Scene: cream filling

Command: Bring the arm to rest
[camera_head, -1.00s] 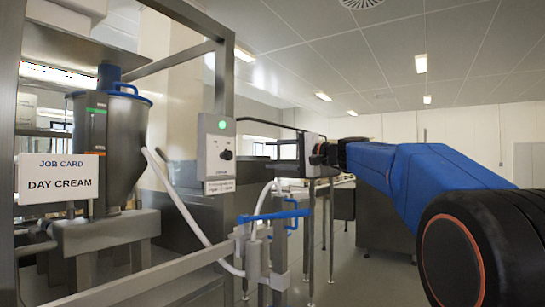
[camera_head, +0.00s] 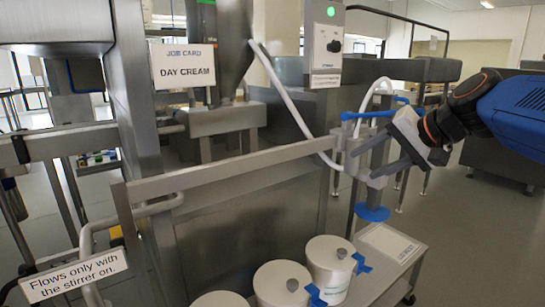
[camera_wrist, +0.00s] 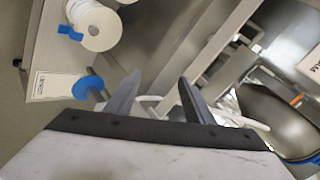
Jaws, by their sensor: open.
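My gripper (camera_head: 372,160) is at the right in the head view, on my blue and black arm. Its two fingers point left and overlap the metal filling valve (camera_head: 362,160) in the picture; I cannot tell if they touch it. In the wrist view the fingers of my gripper (camera_wrist: 160,82) are spread apart with nothing gripped between them. A white hose (camera_wrist: 150,100) shows behind them. The arm is raised and reaches in from the right edge.
White tubs (camera_head: 329,262) with blue clips stand on a bench below the valve, near a blue disc (camera_head: 371,212). A steel rail (camera_head: 235,172) crosses the middle. A job card (camera_head: 184,66) reads DAY CREAM. A control box (camera_head: 327,43) shows a green light. Open floor lies at right.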

